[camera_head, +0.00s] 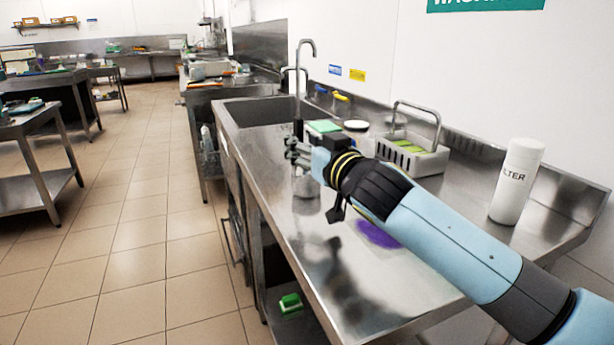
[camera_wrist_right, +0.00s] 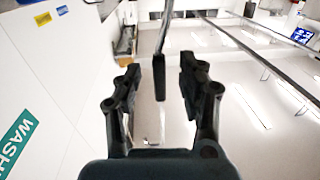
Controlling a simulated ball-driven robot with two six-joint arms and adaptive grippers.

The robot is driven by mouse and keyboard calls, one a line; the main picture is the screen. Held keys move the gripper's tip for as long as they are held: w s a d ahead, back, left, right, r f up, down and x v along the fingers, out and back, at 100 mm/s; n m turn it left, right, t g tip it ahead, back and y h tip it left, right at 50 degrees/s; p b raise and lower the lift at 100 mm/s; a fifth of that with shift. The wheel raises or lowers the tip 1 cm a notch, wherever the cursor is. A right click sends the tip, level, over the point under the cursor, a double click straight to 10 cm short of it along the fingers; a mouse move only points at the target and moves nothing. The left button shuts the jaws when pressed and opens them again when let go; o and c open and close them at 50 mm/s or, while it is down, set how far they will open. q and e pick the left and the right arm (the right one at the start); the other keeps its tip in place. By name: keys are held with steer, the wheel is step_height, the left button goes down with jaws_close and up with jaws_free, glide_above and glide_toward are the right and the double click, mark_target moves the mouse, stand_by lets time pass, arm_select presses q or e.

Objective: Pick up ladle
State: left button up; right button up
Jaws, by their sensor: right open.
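A thin metal rod with a black grip (camera_head: 298,129), which looks like the ladle's handle, stands upright just beyond my right gripper in the head view. In the wrist view the black grip (camera_wrist_right: 159,85) shows in the gap between the fingers, with the metal rod above it; neither finger visibly touches it. A ladle bowl cannot be made out clearly. My right gripper (camera_head: 293,150) is open over the steel counter; it also fills the wrist view (camera_wrist_right: 168,82). A pale rounded thing (camera_head: 306,186) shows below it. My left gripper is out of view.
On the steel counter (camera_head: 350,295), a grey rack (camera_head: 428,160) and a white labelled cylinder (camera_head: 516,182) stand to the right. A green-topped item (camera_head: 324,127) and a dark-lidded tub (camera_head: 356,127) stand behind the gripper. A sink (camera_head: 230,112) and faucet (camera_head: 306,48) lie beyond.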

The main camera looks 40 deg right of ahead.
steer(key=w, duration=0.2)
steer(key=shift+w+d, duration=0.2)
steer(key=shift+w, duration=0.15)
jaws_close()
